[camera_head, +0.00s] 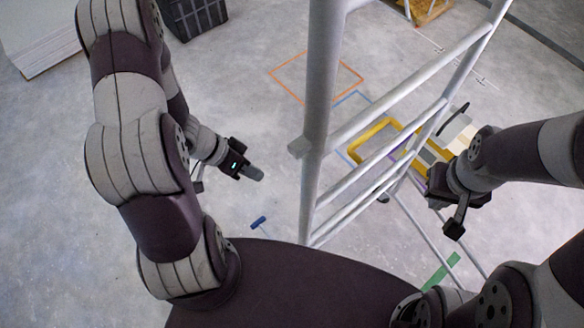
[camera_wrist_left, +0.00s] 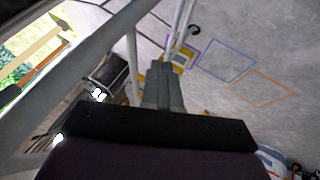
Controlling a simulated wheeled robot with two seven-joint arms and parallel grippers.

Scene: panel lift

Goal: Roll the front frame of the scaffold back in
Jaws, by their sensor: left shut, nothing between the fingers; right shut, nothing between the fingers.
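The scaffold's front frame (camera_head: 317,130) is a pale grey ladder-like frame with several rungs, standing upright in the middle of the head view. Its tubes also show at the upper left of the left wrist view (camera_wrist_left: 95,48). My left gripper (camera_head: 257,174) is shut and empty, left of the frame's left post and apart from it. Its closed fingers show in the left wrist view (camera_wrist_left: 172,84). My right gripper (camera_head: 453,229) is shut and empty, right of the frame. I cannot tell whether it touches a tube. The frame's foot is partly hidden by my base.
A yellow-edged piece (camera_head: 372,133) lies low behind the rungs. Orange (camera_head: 317,77) and blue floor outlines mark the floor. A small blue tool (camera_head: 258,222) lies near my base, a green strip (camera_head: 440,272) at right. A dark crate (camera_head: 195,14) stands far back.

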